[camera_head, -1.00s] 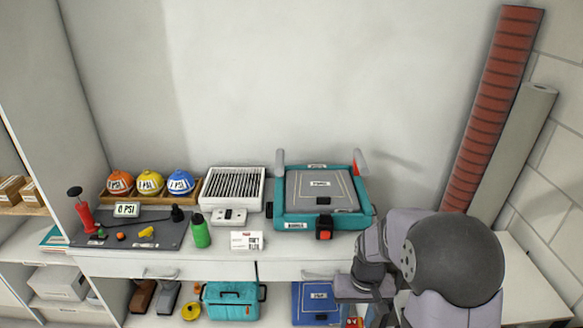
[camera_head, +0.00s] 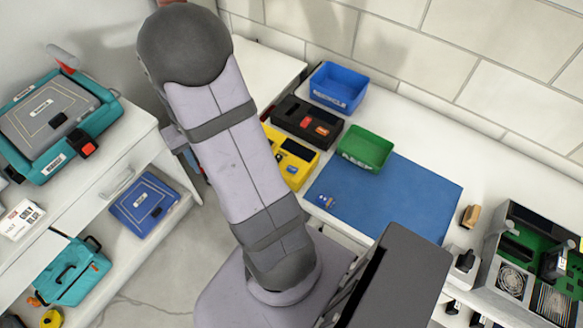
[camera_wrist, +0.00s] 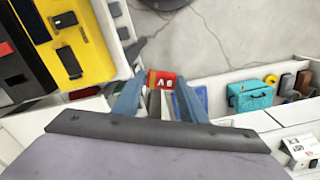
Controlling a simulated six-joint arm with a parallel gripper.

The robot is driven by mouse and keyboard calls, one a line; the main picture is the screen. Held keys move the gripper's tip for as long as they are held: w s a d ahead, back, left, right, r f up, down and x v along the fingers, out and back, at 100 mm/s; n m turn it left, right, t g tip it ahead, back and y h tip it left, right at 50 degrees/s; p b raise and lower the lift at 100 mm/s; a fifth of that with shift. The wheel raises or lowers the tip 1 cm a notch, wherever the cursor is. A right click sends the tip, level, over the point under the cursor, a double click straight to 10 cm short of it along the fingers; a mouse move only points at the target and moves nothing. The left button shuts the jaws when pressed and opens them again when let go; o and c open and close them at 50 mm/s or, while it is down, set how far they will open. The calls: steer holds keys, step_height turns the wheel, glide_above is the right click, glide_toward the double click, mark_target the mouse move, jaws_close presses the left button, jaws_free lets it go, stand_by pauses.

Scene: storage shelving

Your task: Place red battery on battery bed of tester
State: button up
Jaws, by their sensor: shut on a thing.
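The red battery (camera_wrist: 160,78), with a white marking, is held between the two blue-grey fingers of my gripper (camera_wrist: 160,92) in the wrist view. It is over the floor, apart from any surface. In the head view my arm hides the battery and most of the gripper. A yellow unit with black parts (camera_head: 301,172) stands on the right-hand worktop, partly hidden by my arm; it may be the tester. A yellow surface with black parts (camera_wrist: 88,78) also shows at the left of the wrist view. Its battery bed cannot be made out clearly.
A black case (camera_head: 285,112), a blue bin (camera_head: 340,86) and a green bin (camera_head: 364,150) stand near the yellow unit. A teal case (camera_head: 38,108) sits on the left worktop. Open floor lies between the worktops.

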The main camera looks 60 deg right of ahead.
steer(key=s+d+m, duration=0.1)
steer(key=s+d, duration=0.1)
steer(key=d, duration=0.2)
steer(key=s+d+m, duration=0.2)
steer(key=s+d, duration=0.1)
steer(key=d, duration=0.1)
steer(key=s+d+f+m+b, duration=0.1)
steer(key=s+d, duration=0.1)
steer(key=d, duration=0.2)
steer(key=shift+s+d, duration=0.1)
steer(key=shift+s, duration=0.2)
steer(key=s+d+m, duration=0.1)
steer(key=s+d, duration=0.1)
steer(key=s, duration=0.1)
steer(key=s+d+m, duration=0.2)
steer(key=s+d, duration=0.1)
steer(key=s, duration=0.1)
steer(key=s+d+m, duration=0.1)
steer(key=s+d, duration=0.2)
steer(key=shift+s+d+f+m+b, duration=0.15)
steer(key=shift+s+d+m+b, duration=0.1)
steer(key=shift+m+b, duration=0.1)
steer(key=s+d+m, duration=0.3)
steer(key=s+d, duration=0.1)
steer(key=s, duration=0.6)
steer(key=r+m+b, duration=0.1)
steer(key=r+m, duration=0.1)
glide_above(377, 188)
steer(key=shift+f+p, duration=0.45)
steer(key=shift+f, duration=4.65)
